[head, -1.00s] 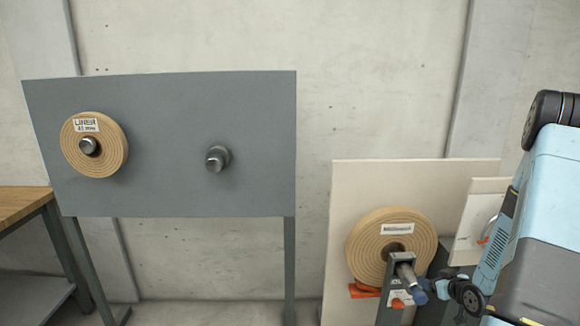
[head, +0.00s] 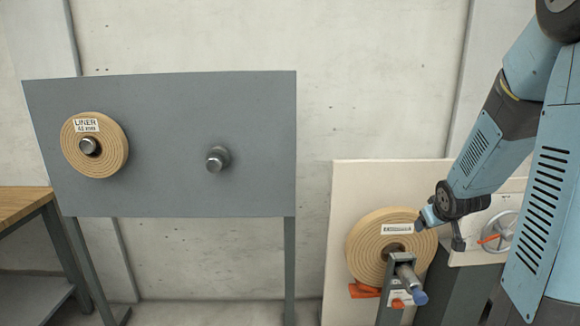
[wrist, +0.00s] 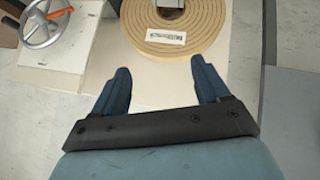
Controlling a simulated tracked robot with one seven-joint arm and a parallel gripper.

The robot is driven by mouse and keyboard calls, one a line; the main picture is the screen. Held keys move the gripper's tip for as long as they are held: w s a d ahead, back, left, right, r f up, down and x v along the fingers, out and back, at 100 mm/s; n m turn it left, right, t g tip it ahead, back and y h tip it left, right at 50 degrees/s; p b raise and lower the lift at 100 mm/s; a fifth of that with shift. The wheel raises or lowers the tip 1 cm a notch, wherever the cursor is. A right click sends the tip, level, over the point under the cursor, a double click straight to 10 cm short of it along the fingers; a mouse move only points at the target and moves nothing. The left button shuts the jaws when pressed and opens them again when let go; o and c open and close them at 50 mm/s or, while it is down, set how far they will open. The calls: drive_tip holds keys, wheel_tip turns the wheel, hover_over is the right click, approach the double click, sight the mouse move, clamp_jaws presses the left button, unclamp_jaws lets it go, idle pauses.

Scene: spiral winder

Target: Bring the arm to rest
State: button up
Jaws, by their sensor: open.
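My gripper (head: 428,219) is at the end of my blue arm on the right of the head view, in front of the upper right of a tan roll (head: 372,233). In the wrist view my gripper (wrist: 158,82) has its two blue fingers spread apart with nothing between them. The tan roll (wrist: 165,40) with a white label lies beyond the fingertips there. In the head view this roll sits on a spindle with a blue end (head: 418,296) at the winder's pale panel (head: 350,180).
A grey board (head: 180,110) on legs carries a roll labelled LINER (head: 115,150) and an empty peg (head: 217,158). A handwheel (head: 497,232) with a red handle is right of the winder's roll. A wooden bench (head: 22,206) stands at far left. The floor around the board's legs looks clear.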

drive_tip(key=s+a+r+g, duration=0.1)
drive_tip(key=s+a+r, duration=0.4)
drive_tip(key=s, duration=0.3)
drive_tip(key=s+a+r+m+g+y, duration=0.1)
drive_tip(key=s+a+r, duration=0.4)
drive_tip(key=s, duration=0.3)
drive_tip(key=s+a+r+m+g+y, duration=0.1)
drive_tip(key=s+a+r, duration=0.4)
drive_tip(key=s, duration=0.4)
drive_tip(key=shift+a+r, duration=0.25)
drive_tip(key=shift+a, duration=0.2)
drive_tip(key=shift+c, duration=0.4)
